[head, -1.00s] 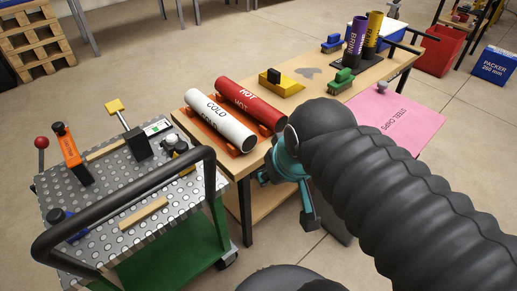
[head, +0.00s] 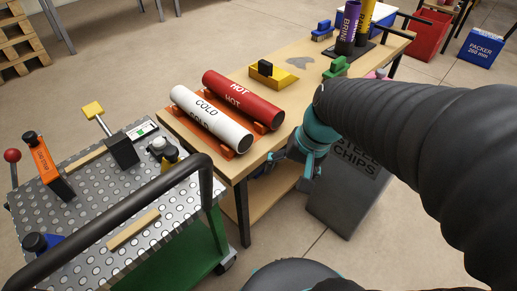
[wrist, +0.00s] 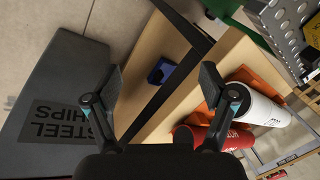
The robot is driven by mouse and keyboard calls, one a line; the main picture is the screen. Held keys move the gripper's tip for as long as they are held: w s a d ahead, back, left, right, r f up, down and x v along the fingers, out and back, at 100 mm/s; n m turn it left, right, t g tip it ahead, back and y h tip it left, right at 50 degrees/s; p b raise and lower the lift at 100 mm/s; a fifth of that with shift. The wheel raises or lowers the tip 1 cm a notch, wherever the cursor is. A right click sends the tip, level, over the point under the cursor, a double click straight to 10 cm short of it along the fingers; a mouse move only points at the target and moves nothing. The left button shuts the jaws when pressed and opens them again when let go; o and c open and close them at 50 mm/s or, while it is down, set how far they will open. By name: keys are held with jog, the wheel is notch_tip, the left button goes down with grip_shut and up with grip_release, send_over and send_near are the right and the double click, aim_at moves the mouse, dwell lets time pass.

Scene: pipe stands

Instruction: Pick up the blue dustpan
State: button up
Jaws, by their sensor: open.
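A small blue piece with a dark opening, probably the blue dustpan (wrist: 162,70), lies on the lower wooden shelf under the table in the wrist view. It shows between my two fingers but lies beyond them, apart from both. In the head view it is mostly hidden by the table top and my arm. My gripper (head: 288,168) hangs beside the table's near right edge, over the gap by the grey bin. In the wrist view (wrist: 160,85) its fingers are spread wide with nothing between them.
A grey bin labelled STEEL CHIPS (head: 345,200) stands right of my gripper. A white COLD pipe (head: 212,120) and a red HOT pipe (head: 243,100) lie on an orange stand on the table (head: 290,100). A perforated cart (head: 95,215) with a black handle stands at left.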

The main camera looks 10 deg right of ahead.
jog(key=w+f+m+g+y+b, duration=0.1)
jog(key=w+f+m+y, duration=0.2)
jog(key=f, duration=0.4)
jog(key=w+f+m+g+y+b, duration=0.15)
jog(key=w+f+m, duration=0.25)
jog(key=f, duration=0.4)
jog(key=w+d+f+m+t+b, duration=0.1)
jog(key=w+d+f+m+t, duration=0.4)
jog(key=w+f+m, duration=0.45)
jog(key=w+d+f+m+t+b, duration=0.2)
jog(key=w+d+f+m+t, duration=0.3)
jog(key=w+f+m, duration=0.4)
jog(key=shift+t+y, duration=0.25)
jog(key=shift+t, duration=0.4)
jog(key=x, duration=0.3)
jog(key=r+x, duration=0.1)
jog(key=x, duration=0.1)
jog(key=a+x, duration=0.1)
jog(key=x, duration=0.2)
jog(key=shift+w+a+r, duration=0.1)
jog(key=shift+w+r, duration=0.05)
jog(key=shift+w, duration=0.15)
jog(key=shift+r+x, duration=0.15)
jog(key=shift+x, duration=1.2)
jog(key=shift+r+x, duration=0.1)
jog(key=shift+x, duration=1.25)
jog(key=shift+a, duration=0.1)
jog(key=c, duration=1.4)
